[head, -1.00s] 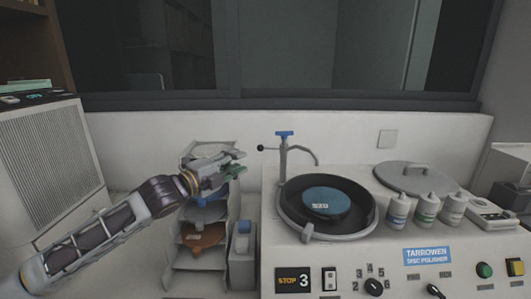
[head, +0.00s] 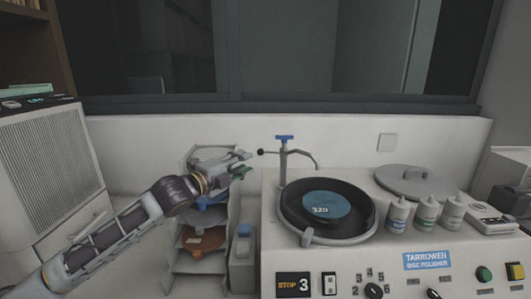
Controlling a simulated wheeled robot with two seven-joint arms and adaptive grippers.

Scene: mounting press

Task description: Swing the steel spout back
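The steel spout (head: 284,162) stands at the back left of the disc polisher, with a blue top and a small dark knob (head: 261,152) on a short rod to its left. Its thin curved tube reaches right, over the back of the polisher's round bowl (head: 289,215). My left gripper (head: 246,164) is left of the spout, its fingers pointing right and appearing apart. Its tips are close to the dark knob; no contact shows. Nothing shows between the fingers. My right gripper is out of view.
A blue disc (head: 326,205) marked 320 lies in the bowl. A grey lid (head: 403,181) and several bottles (head: 425,214) are on the right of the polisher. A rack of discs (head: 204,241) stands below my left gripper. A wall and window are behind.

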